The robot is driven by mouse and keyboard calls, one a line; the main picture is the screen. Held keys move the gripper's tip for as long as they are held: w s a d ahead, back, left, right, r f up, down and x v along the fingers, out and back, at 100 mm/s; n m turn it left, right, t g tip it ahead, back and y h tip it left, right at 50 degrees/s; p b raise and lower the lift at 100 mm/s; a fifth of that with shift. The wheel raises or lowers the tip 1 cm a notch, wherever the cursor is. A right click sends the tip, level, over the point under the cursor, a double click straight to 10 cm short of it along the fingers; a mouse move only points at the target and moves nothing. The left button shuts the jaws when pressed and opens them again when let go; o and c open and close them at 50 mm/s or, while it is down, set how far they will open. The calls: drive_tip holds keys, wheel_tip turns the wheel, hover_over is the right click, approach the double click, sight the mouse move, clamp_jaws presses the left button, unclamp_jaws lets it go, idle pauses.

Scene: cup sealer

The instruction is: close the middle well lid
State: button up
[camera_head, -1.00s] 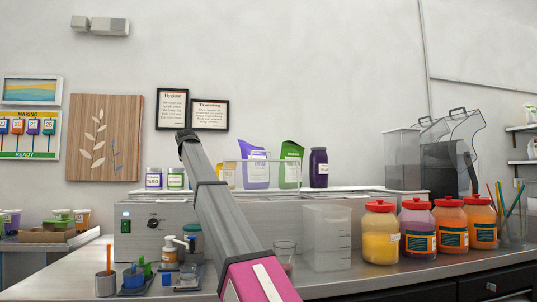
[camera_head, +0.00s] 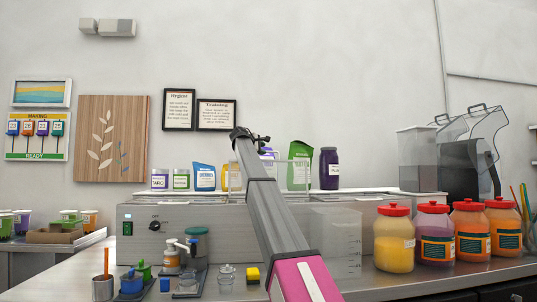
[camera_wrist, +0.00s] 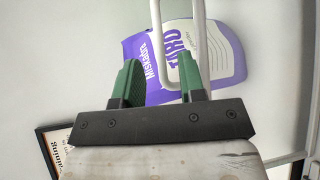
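A row of wells sits in the long steel counter unit (camera_head: 205,218) in the head view. A pale, thin-framed piece (camera_head: 310,163) stands upright above the middle of the unit, partly behind my arm; it may be the raised middle lid or its handle. My gripper (camera_head: 251,134) is above it, near the wall. In the wrist view my gripper (camera_wrist: 159,66) has two green fingers spread apart with nothing clamped. White bars (camera_wrist: 156,22) run down beyond the fingers, one appearing between them and one by the right finger. Contact cannot be told.
Jars and pouches stand behind the unit, including a purple jar (camera_head: 329,168) and a green pouch (camera_head: 301,158). Red-lidded jars (camera_head: 394,240) stand at front right; small cups and dispensers (camera_head: 171,260) at front left.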

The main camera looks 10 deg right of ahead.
drive_tip(key=x, duration=0.6)
